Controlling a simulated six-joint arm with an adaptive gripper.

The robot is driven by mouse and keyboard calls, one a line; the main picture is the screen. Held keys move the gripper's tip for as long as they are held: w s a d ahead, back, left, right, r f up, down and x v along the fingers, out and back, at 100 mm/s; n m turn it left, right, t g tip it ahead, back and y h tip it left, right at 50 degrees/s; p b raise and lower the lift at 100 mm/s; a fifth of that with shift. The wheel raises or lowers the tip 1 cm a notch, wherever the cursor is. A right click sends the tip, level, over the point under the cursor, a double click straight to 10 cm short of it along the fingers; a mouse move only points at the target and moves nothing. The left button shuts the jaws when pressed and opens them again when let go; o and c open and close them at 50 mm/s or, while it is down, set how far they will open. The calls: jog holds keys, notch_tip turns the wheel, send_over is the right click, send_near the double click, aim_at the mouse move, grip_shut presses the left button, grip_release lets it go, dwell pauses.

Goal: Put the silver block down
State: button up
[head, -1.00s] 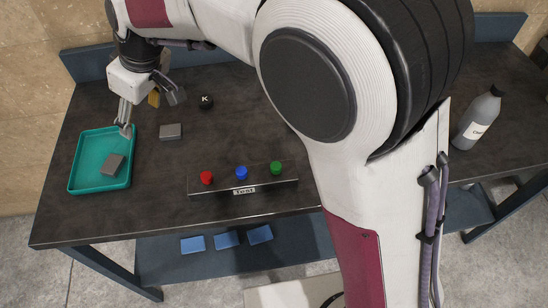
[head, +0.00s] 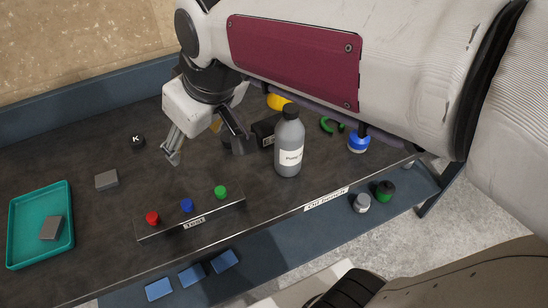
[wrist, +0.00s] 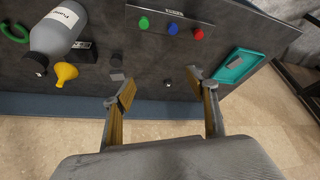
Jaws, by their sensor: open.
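A grey, silver-looking block (head: 51,228) lies in the green tray (head: 68,246) at the left of the head view. A similar grey block (head: 106,179) lies on the dark bench, right of the tray. I cannot tell which is the silver block. My gripper (head: 206,148) is open and above the bench, well right of both blocks. In the wrist view, its fingers (wrist: 155,90) stand wide apart with nothing between them. The tray (wrist: 222,73) with its block (wrist: 235,62) shows there at the right.
A button panel (head: 205,219) with red, blue and green buttons stands near the front edge. A grey bottle (head: 288,150) and a yellow funnel (wrist: 66,72) stand right of my gripper. A black knob marked K (head: 137,141) is left of it. Blue pads (head: 191,275) lie on the lower shelf.

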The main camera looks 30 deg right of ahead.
jog(key=s+d+f+m+h, duration=0.1)
jog(key=s+d+f+m, duration=0.1)
jog(key=s+d, duration=0.3)
jog(key=s+d+f+m+t+h, duration=0.1)
jog(key=s+d+m, duration=0.2)
jog(key=s+d, duration=0.3)
jog(key=shift+s+f, duration=0.35)
jog(key=shift+s, duration=0.5)
